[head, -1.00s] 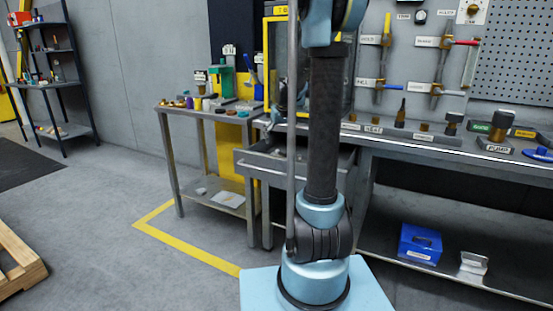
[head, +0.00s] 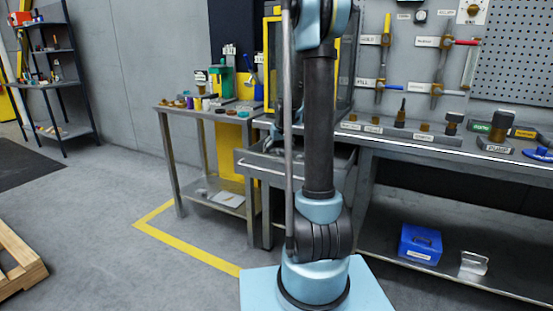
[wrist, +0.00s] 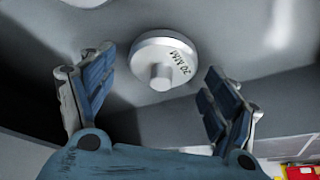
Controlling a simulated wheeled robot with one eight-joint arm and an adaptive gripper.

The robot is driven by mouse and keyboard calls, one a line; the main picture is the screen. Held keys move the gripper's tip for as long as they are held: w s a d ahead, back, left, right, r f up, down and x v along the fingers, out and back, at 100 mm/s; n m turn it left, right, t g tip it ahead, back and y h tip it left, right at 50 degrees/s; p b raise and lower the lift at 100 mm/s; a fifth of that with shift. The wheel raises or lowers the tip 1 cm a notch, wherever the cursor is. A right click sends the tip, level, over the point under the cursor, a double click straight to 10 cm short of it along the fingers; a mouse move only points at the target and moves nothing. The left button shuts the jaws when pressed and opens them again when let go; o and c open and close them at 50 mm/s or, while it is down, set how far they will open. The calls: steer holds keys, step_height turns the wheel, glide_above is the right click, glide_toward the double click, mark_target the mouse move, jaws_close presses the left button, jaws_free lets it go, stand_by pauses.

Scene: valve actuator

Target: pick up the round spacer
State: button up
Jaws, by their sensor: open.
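The round spacer (wrist: 166,57) shows in the wrist view as a pale grey disc with a short peg in its middle and dark "20 MM" lettering on its face. It rests on or in a smooth grey metal surface; the exact contact is hard to see. My gripper (wrist: 158,64) is open, with one blue-padded finger to the left of the spacer and one to the right. There is a gap on both sides, and neither finger visibly touches it. In the head view my arm hides the gripper and I cannot make out the spacer.
A pulled-out drawer (head: 285,165) lies behind my arm under the workbench (head: 450,152). A small side table (head: 185,108) with many small parts stands to its left. A blue box (head: 420,244) sits on the bench's lower shelf. The floor to the left is clear up to a pallet (head: 18,265).

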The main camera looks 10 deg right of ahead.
steer(key=c, duration=1.2)
steer(key=shift+r, duration=0.1)
steer(key=shift+c, duration=0.2)
